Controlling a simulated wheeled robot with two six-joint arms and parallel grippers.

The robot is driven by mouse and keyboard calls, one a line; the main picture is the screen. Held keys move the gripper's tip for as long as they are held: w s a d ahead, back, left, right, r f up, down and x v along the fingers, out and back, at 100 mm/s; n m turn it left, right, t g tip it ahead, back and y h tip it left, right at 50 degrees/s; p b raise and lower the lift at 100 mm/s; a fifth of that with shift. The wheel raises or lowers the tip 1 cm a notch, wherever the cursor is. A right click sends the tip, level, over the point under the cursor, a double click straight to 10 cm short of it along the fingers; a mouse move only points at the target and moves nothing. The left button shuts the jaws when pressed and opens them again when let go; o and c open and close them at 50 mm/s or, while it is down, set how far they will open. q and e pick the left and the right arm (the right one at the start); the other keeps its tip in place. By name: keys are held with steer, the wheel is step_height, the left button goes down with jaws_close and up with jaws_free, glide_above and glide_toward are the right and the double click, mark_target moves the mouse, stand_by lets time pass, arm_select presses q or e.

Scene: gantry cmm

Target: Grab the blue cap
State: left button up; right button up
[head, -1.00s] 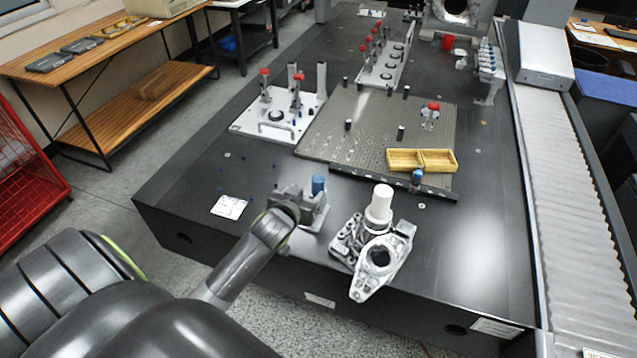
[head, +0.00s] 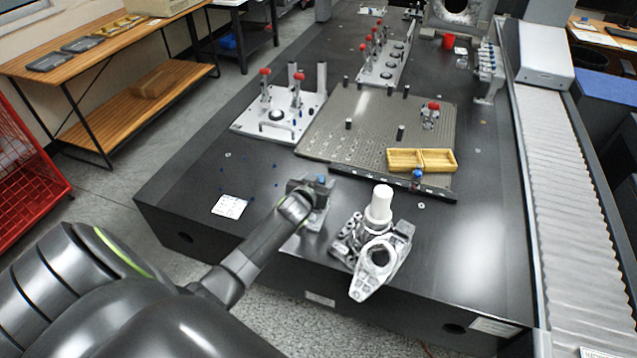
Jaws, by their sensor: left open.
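The blue cap (head: 321,180) shows only as a small blue top just past my left gripper, near the front edge of the black table. My left gripper (head: 313,191) is open at the cap, and its body hides most of it. I cannot tell whether the fingers touch the cap. A grey metal block (head: 318,218) stands below the gripper, partly hidden by it. My right gripper is not in view.
A metal casting with a white cylinder (head: 379,204) stands close on the right. A wooden tray (head: 405,160) and another blue-topped item (head: 417,175) sit behind. A white paper card (head: 229,206) lies left on open black table (head: 190,185).

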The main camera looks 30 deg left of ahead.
arm_select(q)
steer(key=shift+w, duration=0.2)
steer(key=c, duration=1)
steer(key=shift+c, duration=0.2)
